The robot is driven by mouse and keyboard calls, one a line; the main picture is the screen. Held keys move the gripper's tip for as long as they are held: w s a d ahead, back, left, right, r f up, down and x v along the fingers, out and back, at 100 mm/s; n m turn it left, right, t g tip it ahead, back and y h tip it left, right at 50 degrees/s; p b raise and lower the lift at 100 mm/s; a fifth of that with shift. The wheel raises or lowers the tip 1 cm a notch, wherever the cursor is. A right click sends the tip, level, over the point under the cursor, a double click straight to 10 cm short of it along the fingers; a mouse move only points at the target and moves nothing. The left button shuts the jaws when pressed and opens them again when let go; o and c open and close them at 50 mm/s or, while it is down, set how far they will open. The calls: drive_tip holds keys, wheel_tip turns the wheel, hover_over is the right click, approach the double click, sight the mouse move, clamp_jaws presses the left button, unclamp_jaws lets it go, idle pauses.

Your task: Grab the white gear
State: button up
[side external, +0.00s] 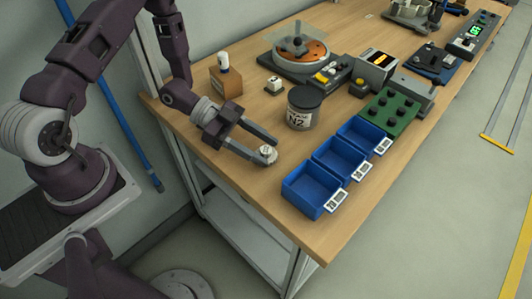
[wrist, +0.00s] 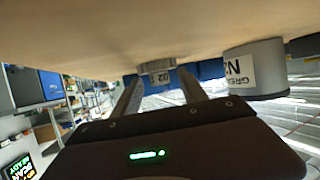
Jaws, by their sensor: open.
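A small white gear (side external: 267,154) sits on the wooden tabletop by the ends of my fingers. In the wrist view, where the table shows inverted at the top, a pale round part with dark markings (wrist: 157,67) shows ahead, between the finger lines; it appears to be this gear. My gripper (side external: 270,149) is low over the table, with its two fingers apart and pointing at the blue bins. In the wrist view my gripper (wrist: 161,83) is also spread, with no visible grip on the part. Whether a finger touches it is unclear.
A dark-lidded grey jar (side external: 302,108) stands close beside my fingers; it also shows in the wrist view (wrist: 255,70). Blue bins (side external: 311,189) stand beyond the gear. The table's front corner is clear.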

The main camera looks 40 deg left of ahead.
clamp_jaws()
drive_tip(key=shift+f, duration=0.1)
drive_tip(key=shift+a, duration=0.1)
